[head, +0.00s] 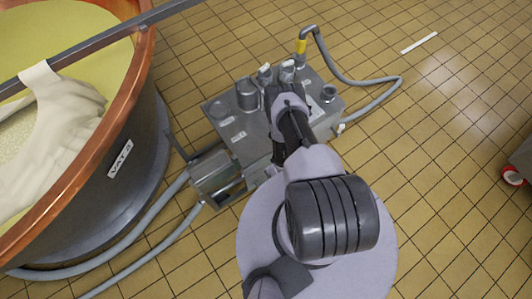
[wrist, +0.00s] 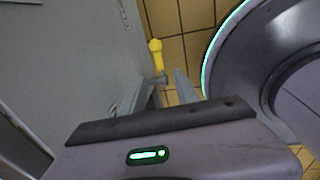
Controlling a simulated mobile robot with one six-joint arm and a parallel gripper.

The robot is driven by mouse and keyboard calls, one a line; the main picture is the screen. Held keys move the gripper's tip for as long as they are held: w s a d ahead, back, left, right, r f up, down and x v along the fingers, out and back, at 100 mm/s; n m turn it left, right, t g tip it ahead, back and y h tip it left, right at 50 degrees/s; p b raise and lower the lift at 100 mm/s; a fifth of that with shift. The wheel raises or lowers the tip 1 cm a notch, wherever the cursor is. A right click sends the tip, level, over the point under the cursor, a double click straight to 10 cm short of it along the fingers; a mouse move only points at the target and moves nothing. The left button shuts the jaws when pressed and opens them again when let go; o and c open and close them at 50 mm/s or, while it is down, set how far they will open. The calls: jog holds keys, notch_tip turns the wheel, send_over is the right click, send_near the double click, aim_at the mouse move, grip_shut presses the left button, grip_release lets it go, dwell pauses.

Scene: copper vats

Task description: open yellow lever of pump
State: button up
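The grey metal pump (head: 225,128) stands on the tiled floor in the middle of the head view. In the wrist view a yellow lever (wrist: 156,55) with a rounded knob sits beside a grey panel. A grey stub shows at its lower end, near my fingertips. My gripper (wrist: 167,82) is open, with a gap between its two grey fingers. The lever is just beyond the fingertips, and I see no clear contact. In the head view my arm reaches over the pump and hides the fingers. I cannot make out the lever there.
A copper-rimmed vat (head: 120,120) stands left of the pump. More hoses (head: 150,225) run along the floor by the vat. The tiled floor (head: 440,130) to the right is mostly clear.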

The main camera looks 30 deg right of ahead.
jog(key=f+b, duration=0.1)
jog(key=f, duration=0.2)
jog(key=w+f+b, duration=0.1)
jog(key=f+b, duration=0.1)
jog(key=f, duration=0.1)
jog(key=w+f+b, duration=0.1)
jog(key=f+b, duration=0.1)
jog(key=f, duration=0.2)
jog(key=shift+w+a+f, duration=0.1)
jog(key=shift+a, duration=0.05)
grip_shut()
dwell(0.9)
